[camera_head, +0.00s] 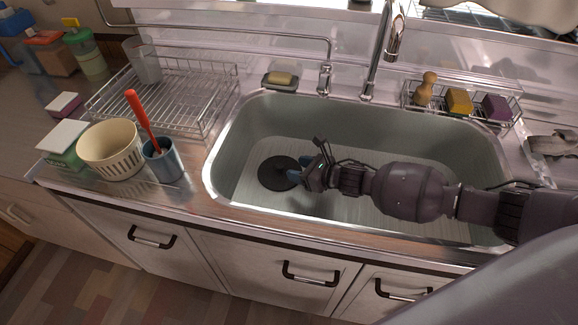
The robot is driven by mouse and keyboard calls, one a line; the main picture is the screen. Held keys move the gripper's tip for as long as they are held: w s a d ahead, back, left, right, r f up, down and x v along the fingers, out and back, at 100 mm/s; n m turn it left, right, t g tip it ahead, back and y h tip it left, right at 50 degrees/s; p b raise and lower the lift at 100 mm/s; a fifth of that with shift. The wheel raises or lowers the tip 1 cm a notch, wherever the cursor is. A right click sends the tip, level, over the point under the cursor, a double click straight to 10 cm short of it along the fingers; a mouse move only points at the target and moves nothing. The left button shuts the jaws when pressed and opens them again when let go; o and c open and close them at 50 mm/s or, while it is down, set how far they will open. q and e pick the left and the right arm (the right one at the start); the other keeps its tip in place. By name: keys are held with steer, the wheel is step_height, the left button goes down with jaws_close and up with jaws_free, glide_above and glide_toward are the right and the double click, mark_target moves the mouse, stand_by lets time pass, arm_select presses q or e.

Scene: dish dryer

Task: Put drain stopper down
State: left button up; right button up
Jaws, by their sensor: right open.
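The drain stopper (277,173) is a flat, dark round disc. It lies on the sink's floor, in the left half of the grey sink basin (232,150). My right gripper (303,168) is down inside the basin, its arm reaching in from the right. Its fingertips point left and are at the disc's right edge. The gripper is open; whether a finger touches the disc I cannot tell. Part of the disc's right side is close behind the fingers. My left gripper is not in view.
A faucet (395,45) stands behind the sink. A wire dish rack (185,85), a cream bowl (112,150) and a blue cup (163,162) with a red-handled tool are left of the sink. A wire basket (436,102) with sponges sits behind right. The basin's left end is clear.

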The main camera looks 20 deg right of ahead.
steer(key=v, duration=0.4)
steer(key=shift+r+p, duration=0.2)
steer(key=shift+p, duration=0.2)
steer(key=shift+s+d+r, duration=0.1)
steer(key=shift+s+d, duration=0.2)
steer(key=shift+s, duration=0.3)
